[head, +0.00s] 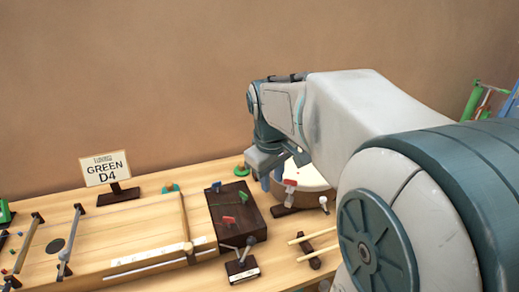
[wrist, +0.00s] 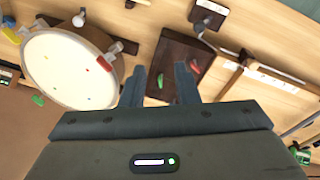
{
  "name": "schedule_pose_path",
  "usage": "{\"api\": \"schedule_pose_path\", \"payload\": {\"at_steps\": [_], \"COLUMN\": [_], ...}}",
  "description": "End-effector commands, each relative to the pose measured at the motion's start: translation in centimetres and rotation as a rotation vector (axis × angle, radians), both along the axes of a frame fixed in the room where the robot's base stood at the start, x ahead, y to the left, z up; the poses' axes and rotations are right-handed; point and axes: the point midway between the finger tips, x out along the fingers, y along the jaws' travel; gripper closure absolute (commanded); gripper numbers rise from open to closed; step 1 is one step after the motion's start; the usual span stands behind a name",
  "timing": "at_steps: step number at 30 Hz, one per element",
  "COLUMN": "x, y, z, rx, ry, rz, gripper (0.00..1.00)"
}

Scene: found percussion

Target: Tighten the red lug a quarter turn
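A red-topped piece, which looks like the red lug (head: 290,184), shows at the near left edge of the white-headed drum (head: 312,180). In the wrist view a red mark (wrist: 104,64) lies at the right side of the drum head (wrist: 62,75). A separate red tab (head: 229,220) sits on the dark box (head: 236,228); it shows in the wrist view (wrist: 194,68) beside a finger. My gripper (head: 271,178) is over the gap between box and drum. In the wrist view its fingers (wrist: 160,84) are apart with nothing held. The lug's turn angle is too small to read.
The dark box also carries blue (head: 216,187) and green (head: 243,197) tabs. A small stand with rods (head: 241,266) is in front of it. A wooden board instrument (head: 130,245) fills the left, with a GREEN D4 sign (head: 106,170) behind. Sticks (head: 316,252) lie at the right.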

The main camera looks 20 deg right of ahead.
Motion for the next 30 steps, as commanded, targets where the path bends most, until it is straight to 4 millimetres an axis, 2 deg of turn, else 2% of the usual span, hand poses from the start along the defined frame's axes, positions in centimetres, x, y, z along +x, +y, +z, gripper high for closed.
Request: {"api": "schedule_pose_path", "payload": {"at_steps": [1,6,12,16,22,26,30], "x": [2.0,7.6,11.8,12.9,13.3,13.2,13.2], "y": [-1.2,-5.0,-9.3,-10.9,-11.5,-11.5,-11.5], "z": [0.0,0.3,-0.1,-0.3,-1.3,-3.4,-6.5], "rx": [-0.006,-0.002,0.031,0.046,0.053,0.054,0.054], "ry": [0.026,0.097,0.135,0.142,0.146,0.147,0.147], "rz": [0.048,0.249,0.426,0.487,0.514,0.513,0.513], "gripper": [0.72,0.72,0.72,0.72,0.72,0.72,0.72]}}
